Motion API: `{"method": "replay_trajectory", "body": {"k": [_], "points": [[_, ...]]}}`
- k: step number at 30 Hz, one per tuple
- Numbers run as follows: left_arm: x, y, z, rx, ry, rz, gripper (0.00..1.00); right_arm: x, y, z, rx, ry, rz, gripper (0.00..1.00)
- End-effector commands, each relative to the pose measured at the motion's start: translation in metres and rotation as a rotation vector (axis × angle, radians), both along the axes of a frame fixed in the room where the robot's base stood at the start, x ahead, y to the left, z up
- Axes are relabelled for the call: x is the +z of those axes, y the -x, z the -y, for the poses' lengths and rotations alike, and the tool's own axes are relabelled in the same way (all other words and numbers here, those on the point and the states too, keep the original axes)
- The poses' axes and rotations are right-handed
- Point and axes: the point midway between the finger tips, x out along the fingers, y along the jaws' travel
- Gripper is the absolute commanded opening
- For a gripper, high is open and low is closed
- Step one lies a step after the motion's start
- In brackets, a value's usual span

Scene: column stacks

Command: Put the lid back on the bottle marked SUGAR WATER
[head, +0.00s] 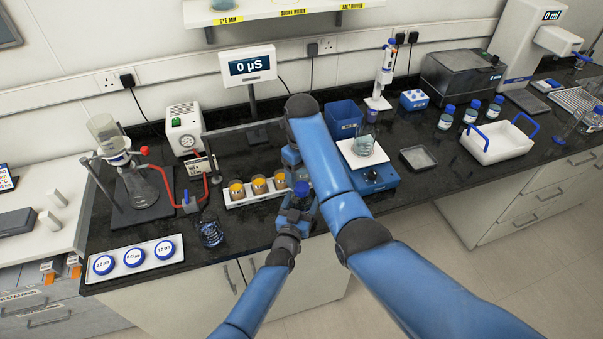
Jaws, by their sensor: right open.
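My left gripper (297,212) is low over the front of the bench, in front of the row of amber-topped cups. A round blue lid (301,188) shows right at its fingers. I cannot tell whether it is held alone or sits on a bottle, and the jaws are too small to read. My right gripper (291,156) is open and points down behind the cups, partly hidden by its own arm. A small bottle with a dark label (211,232) stands upright near the front edge, left of my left gripper. No bottle label is readable, so I cannot pick out SUGAR WATER.
The white cup rack (236,203) lies beside my grippers. A filter flask (140,188) stands at left, behind a tray of blue discs (133,258). A stirrer (375,180) with a beaker (364,144) is to the right. Blue-capped bottles (446,117) and a white basket (495,145) stand further right.

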Motion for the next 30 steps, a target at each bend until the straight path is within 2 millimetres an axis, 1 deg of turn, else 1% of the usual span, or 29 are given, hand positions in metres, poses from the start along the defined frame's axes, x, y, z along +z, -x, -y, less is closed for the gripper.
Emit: {"method": "replay_trajectory", "body": {"k": [5,8,11,17,30], "points": [[-0.001,0.001,0.000,-0.001,-0.001,-0.002,0.00,0.007,-0.003,-0.001,0.017,-0.004,0.011,0.70],[-0.001,0.001,0.000,-0.001,-0.001,-0.002,0.00,0.008,-0.003,-0.001,0.089,-0.004,0.012,0.70],[-0.001,0.001,0.000,-0.001,-0.001,-0.002,0.00,0.010,-0.004,-0.001,0.204,-0.004,0.014,0.70],[-0.001,0.001,0.000,-0.001,-0.001,-0.002,0.00,0.013,-0.004,-0.001,0.534,-0.001,0.016,0.70],[-0.001,0.001,0.000,0.000,-0.001,-0.002,0.00,0.019,-0.004,-0.002,1.339,0.006,0.018,0.70]]}}
